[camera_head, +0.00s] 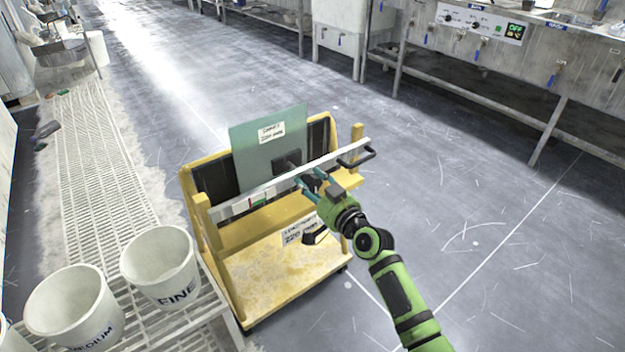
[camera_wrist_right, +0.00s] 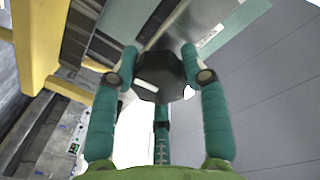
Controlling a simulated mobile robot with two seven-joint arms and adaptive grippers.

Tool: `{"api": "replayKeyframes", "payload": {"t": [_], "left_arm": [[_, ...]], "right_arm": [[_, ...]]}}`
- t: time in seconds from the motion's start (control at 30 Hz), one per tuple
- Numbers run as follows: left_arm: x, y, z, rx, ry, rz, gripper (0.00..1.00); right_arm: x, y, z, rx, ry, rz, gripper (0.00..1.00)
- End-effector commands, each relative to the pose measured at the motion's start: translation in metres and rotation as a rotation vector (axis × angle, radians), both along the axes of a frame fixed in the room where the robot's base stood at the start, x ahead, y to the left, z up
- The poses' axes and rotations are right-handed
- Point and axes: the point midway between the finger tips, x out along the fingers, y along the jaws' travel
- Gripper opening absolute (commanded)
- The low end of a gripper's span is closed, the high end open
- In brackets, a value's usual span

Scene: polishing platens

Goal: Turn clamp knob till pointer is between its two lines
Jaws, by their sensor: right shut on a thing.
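The clamp knob (camera_wrist_right: 160,82) is dark and faceted in the right wrist view. My right gripper (camera_wrist_right: 160,68) has its teal fingers on both sides of it, shut on it. In the head view my right gripper (camera_head: 313,182) reaches the front of the pale clamp bar (camera_head: 275,186), and its fingers largely hide the knob. A small white scale with red and green marks (camera_head: 250,203) is on the bar's left part. The pointer and its two lines are too small to make out. My left gripper is not in view.
The bar crosses a yellow cart (camera_head: 275,280) holding an upright greenish glass plate (camera_head: 270,140). A dark pad (camera_head: 287,160) lies against the plate. White buckets (camera_head: 160,265) stand left; the floor right is clear.

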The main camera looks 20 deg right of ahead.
Motion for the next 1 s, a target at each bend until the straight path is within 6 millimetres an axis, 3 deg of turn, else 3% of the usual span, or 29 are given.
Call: {"api": "replayKeyframes", "payload": {"t": [0.4,1.0], "left_arm": [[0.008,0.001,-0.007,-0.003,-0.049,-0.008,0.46],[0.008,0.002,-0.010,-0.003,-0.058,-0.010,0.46]], "right_arm": [[0.001,-0.001,0.004,0.239,0.080,-0.001,0.13],[0.001,-0.001,0.004,0.297,0.099,-0.002,0.13]]}}
